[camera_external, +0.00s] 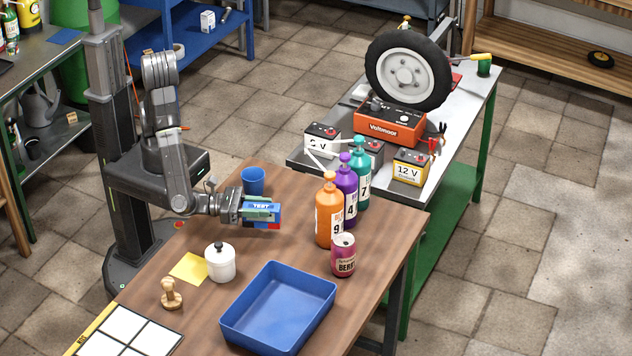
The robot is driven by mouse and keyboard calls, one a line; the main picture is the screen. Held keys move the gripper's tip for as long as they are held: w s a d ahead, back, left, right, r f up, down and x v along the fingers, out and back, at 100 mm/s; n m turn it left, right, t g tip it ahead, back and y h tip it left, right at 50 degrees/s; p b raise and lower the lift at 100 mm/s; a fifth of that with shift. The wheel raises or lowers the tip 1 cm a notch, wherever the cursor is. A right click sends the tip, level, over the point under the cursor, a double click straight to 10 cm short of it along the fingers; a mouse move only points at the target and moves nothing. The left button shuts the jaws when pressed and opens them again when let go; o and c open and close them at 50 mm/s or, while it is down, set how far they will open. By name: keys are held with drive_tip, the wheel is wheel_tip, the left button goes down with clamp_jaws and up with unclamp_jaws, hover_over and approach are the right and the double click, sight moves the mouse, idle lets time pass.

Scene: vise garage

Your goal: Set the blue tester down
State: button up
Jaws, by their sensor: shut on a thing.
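The blue tester (262,214) is a small box-shaped device with a "TEST" label and green and red parts. My gripper (243,209) is shut on it. It is over the wooden table (205,325), left of the orange bottle and in front of the blue cup. I cannot tell whether its underside touches the table. The gripper's fingers partly cover its left end.
A blue tray (277,306), white jar (220,262), yellow note (189,268), wooden stamp (171,293) and white-squared board (128,335) are on the table. A blue cup (252,181), orange bottle (329,215), purple bottle (347,190), teal bottle (361,180) and berry can (343,255) stand nearby.

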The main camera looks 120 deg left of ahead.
sight(261, 219)
drive_tip(key=shift+f, duration=2.25)
drive_tip(key=shift+f, duration=0.1)
drive_tip(key=o, duration=1.1)
drive_tip(key=b+v, duration=0.1)
drive_tip(key=v, duration=1.1)
drive_tip(key=shift+o, duration=0.3)
